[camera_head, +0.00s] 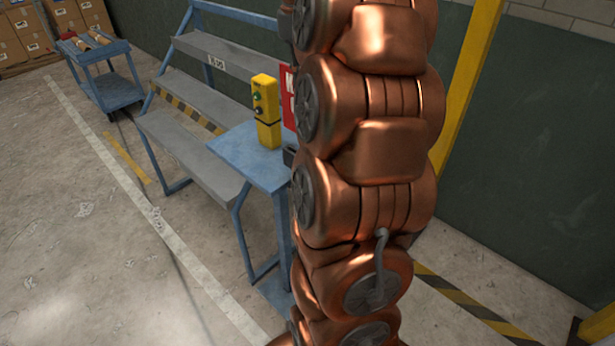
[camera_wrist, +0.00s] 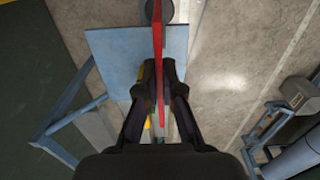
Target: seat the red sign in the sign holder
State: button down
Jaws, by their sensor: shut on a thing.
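The red sign (camera_head: 289,98) with white lettering stands upright over the blue table in the head view, mostly hidden behind my copper arm. In the wrist view the red sign (camera_wrist: 158,35) shows edge-on as a thin strip between my fingers. My gripper (camera_wrist: 159,68) is shut on it. A dark grey rounded piece (camera_wrist: 181,10), which looks like the sign holder, is at the table's far edge, beside and partly behind the sign. Whether the sign touches it or sits in it, I cannot tell. My gripper is hidden in the head view.
Grey stepped shelves (camera_head: 183,137) adjoin the table. A blue cart (camera_head: 108,88) and cardboard boxes (camera_head: 22,38) are further back. The floor at left is clear.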

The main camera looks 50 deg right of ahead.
jog(key=shift+s+d+r, duration=0.1)
jog(key=shift+s, duration=0.4)
notch_tip(320, 180, down, 7)
jog(key=b, duration=0.6)
jog(key=shift+b, duration=0.4)
jog(key=shift+f, duration=1.55)
jog(key=c, duration=1.3)
grip_release()
jog(key=shift+r, duration=1.05)
notch_tip(320, 180, up, 10)
jog(key=p, duration=0.9)
jog(key=shift+r, duration=0.2)
